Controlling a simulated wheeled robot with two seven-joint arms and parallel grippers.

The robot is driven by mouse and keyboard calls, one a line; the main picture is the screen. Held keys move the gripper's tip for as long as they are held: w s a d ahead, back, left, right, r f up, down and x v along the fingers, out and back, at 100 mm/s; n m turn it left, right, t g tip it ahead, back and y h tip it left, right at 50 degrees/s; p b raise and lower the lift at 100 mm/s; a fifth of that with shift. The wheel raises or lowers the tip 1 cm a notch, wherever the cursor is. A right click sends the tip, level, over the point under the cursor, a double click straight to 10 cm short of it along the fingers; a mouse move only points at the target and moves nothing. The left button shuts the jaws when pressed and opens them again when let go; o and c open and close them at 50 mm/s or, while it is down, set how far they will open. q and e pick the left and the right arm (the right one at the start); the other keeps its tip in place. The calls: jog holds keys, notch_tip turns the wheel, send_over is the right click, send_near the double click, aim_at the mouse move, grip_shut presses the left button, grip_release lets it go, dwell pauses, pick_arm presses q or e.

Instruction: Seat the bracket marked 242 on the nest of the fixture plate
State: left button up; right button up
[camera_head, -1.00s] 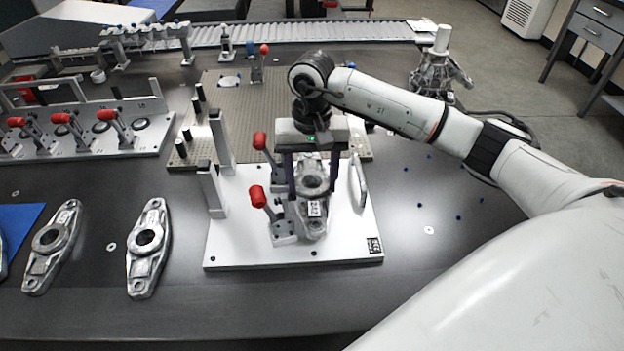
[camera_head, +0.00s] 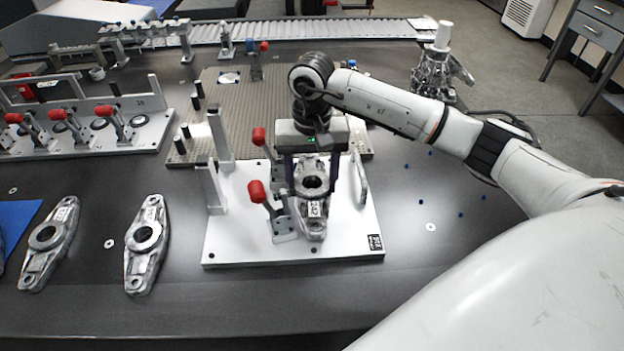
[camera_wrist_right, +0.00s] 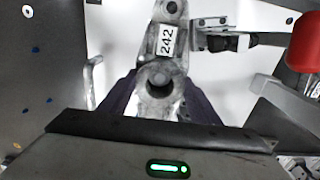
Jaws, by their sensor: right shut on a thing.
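The bracket marked 242 (camera_head: 313,207) is a grey cast part with a round bore and a white label. It is over the white fixture plate (camera_head: 230,245), its long axis running front to back. My right gripper (camera_head: 312,182) is shut on it around the bore from above. In the right wrist view the label 242 on the bracket (camera_wrist_right: 165,40) is readable, and the right gripper's dark fingers (camera_wrist_right: 158,98) flank the bore. The nest is hidden under the bracket, and I cannot tell whether the bracket touches it. My left gripper is not in view.
Red-handled clamps (camera_head: 257,192) stand left of the bracket, with upright posts (camera_head: 212,188) further left. A metal handle (camera_head: 361,178) stands to its right. Two similar brackets (camera_head: 147,240) (camera_head: 49,240) lie on the dark table at left. A perforated plate (camera_head: 235,110) lies behind.

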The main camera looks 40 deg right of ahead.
jog(key=shift+f+b, duration=0.45)
jog(key=shift+f, duration=0.1)
jog(key=o, duration=1.4)
jog(key=shift+o, duration=0.9)
